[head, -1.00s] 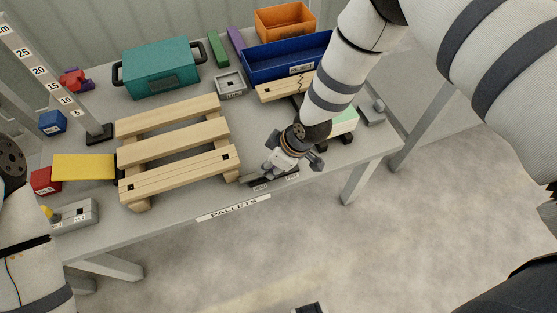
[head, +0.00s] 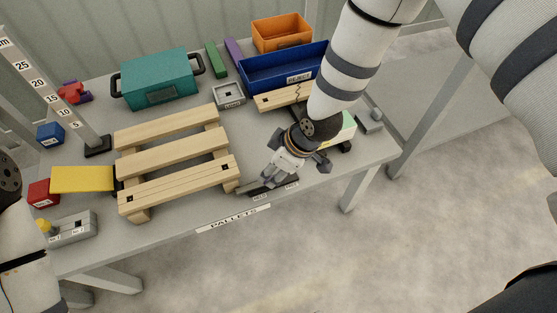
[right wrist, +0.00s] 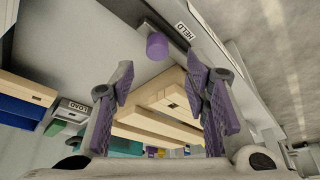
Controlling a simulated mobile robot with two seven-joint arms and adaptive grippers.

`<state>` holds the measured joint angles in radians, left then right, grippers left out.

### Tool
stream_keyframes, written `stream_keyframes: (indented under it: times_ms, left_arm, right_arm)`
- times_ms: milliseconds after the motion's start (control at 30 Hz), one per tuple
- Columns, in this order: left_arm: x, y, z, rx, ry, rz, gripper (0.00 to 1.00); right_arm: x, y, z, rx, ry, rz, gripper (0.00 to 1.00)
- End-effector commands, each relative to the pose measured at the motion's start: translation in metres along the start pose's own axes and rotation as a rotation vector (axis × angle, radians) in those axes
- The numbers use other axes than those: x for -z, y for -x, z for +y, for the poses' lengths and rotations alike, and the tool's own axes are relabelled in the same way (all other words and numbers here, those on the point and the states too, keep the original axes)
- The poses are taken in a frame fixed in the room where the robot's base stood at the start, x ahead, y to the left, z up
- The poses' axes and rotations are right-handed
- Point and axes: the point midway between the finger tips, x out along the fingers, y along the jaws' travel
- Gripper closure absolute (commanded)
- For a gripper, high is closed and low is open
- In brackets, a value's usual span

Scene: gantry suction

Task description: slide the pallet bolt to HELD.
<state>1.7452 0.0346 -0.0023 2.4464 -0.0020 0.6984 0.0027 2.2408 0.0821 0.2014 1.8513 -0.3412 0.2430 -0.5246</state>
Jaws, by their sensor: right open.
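The pallet bolt's dark rail (head: 284,186) lies along the table's front edge, right of the wooden pallet (head: 178,157). Small labels sit in front of it. In the right wrist view the bolt's purple round knob (right wrist: 157,46) stands near the HELD label (right wrist: 186,29). In the head view my gripper hides the knob. My right gripper (head: 272,175) is over the rail; in its wrist view the two purple-padded fingers (right wrist: 160,76) are apart with nothing between them. The knob shows beyond the fingertips, apart from them. My left arm shows at the left edge, but its gripper does not.
A teal case (head: 160,78), a grey LOAD box (head: 229,95), a blue REJECT bin (head: 285,68) and an orange bin (head: 282,33) stand behind. A yellow block (head: 82,179) and a grey switch box (head: 73,228) are at left. The floor in front is clear.

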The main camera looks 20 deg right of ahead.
Motion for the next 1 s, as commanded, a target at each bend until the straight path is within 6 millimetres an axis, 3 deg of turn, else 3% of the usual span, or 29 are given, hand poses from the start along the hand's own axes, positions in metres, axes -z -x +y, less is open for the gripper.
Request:
stream_keyframes:
  times_ms: [100,300,800,867,967,1000]
  left_arm:
    - [0.000,0.000,0.000,0.000,0.000,0.000,0.60]
    - [0.000,0.000,0.000,0.000,0.000,0.000,0.60]
    - [0.000,0.001,0.000,0.000,0.000,0.002,0.60]
    - [0.002,0.005,0.000,-0.001,0.000,0.012,0.60]
    - [0.007,0.019,0.001,-0.002,0.001,0.046,0.60]
    - [0.010,0.026,0.001,-0.003,0.001,0.064,0.60]
  right_arm:
    - [0.001,0.032,0.000,-0.001,0.000,0.002,0.57]
    - [0.000,0.060,-0.001,0.001,-0.001,0.001,0.57]
    - [-0.004,0.063,-0.004,0.006,-0.011,-0.006,0.57]
    - [-0.021,0.060,-0.015,0.021,-0.061,-0.033,0.57]
    - [-0.080,0.057,-0.056,0.053,-0.251,-0.132,0.57]
    - [-0.111,0.059,-0.077,0.059,-0.347,-0.187,0.57]
